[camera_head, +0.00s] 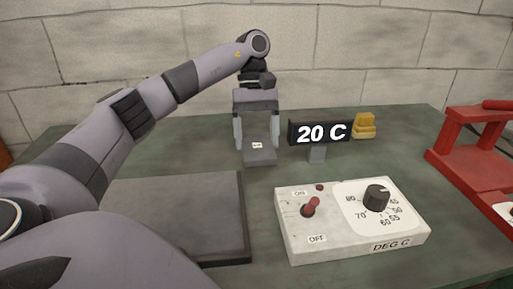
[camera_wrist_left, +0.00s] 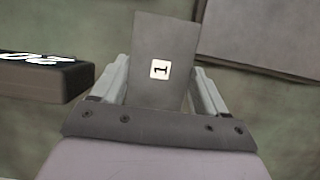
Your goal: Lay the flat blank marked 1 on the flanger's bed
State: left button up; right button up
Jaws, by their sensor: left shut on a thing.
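My left gripper (camera_head: 256,140) is shut on a flat grey blank (camera_head: 260,157) behind the dark slab, left of the temperature display. In the left wrist view the blank (camera_wrist_left: 163,40) sits between the two fingers (camera_wrist_left: 160,92), its white label reading 1. The blank's lower end is hidden by the gripper there. I cannot tell whether the blank touches the bench. No part is labelled as the flanger's bed; a red framed machine (camera_head: 463,150) stands at the right, partly cut off. My right gripper is not in view.
A dark flat slab (camera_head: 205,215) lies front left, also in the left wrist view (camera_wrist_left: 255,35). The display (camera_head: 342,132) reads 20 C; a yellow object (camera_head: 364,126) is beside it. A control box (camera_head: 350,243) with a red switch and black knob stands in front.

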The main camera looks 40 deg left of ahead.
aim_at(256, 143)
pick_arm(q)
notch_tip(256, 143, up, 14)
jog(key=p, duration=0.6)
jog(key=shift+r+p, duration=0.15)
jog(key=shift+p, duration=0.15)
jog(key=shift+s, duration=0.15)
